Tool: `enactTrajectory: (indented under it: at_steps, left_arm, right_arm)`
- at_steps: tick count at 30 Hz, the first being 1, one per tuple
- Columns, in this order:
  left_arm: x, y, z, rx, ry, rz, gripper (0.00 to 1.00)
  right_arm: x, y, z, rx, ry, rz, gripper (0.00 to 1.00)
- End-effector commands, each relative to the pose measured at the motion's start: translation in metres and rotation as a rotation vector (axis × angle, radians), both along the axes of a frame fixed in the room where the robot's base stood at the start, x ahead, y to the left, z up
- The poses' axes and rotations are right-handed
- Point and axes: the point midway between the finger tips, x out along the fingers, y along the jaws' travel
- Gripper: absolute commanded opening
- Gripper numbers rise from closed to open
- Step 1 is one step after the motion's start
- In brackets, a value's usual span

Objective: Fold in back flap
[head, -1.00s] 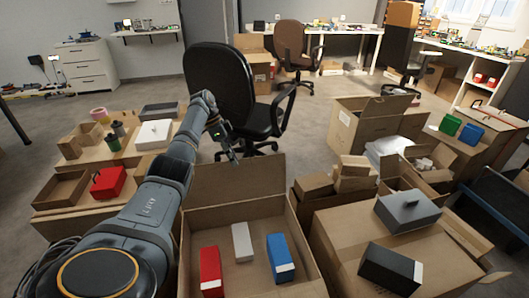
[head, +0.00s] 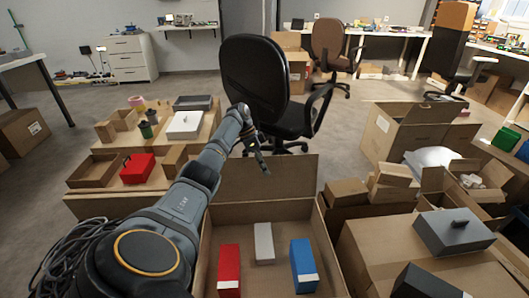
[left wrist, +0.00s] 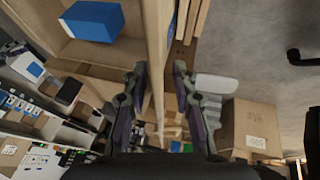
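An open carton (head: 328,262) stands before me in the head view, holding a red box (head: 229,268), a white box (head: 264,243) and a blue box (head: 303,265). Its back flap (head: 270,180) stands up at the far side. The blue box shows there too (left wrist: 92,20). My right gripper is not in view.
A black office chair (head: 255,82) stands just behind the flap. Cartons with several boxes stand left, including one bearing a red box (head: 137,168). At right are an open carton (head: 405,130) and a closed carton with a grey box (head: 453,232) on top.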

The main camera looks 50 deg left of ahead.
Motion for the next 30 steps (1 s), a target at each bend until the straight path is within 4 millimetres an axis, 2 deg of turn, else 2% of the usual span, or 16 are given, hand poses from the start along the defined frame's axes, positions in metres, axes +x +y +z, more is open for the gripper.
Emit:
enactTrajectory:
  at_steps: [9,15,16,30]
  left_arm:
    - [0.0007,-0.0021,-0.0038,0.000,0.000,0.000,0.27]
    - [0.0008,-0.0021,-0.0037,0.000,0.000,0.000,0.02]
    - [0.0007,-0.0021,-0.0037,0.000,0.000,0.000,0.00]
    - [0.0013,-0.0021,-0.0031,0.002,-0.001,0.000,0.00]
  right_arm:
    - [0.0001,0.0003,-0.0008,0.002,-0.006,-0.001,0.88]
    - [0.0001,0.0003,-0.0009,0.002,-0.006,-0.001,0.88]
    - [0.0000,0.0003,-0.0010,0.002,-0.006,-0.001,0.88]
    - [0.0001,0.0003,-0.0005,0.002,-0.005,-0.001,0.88]
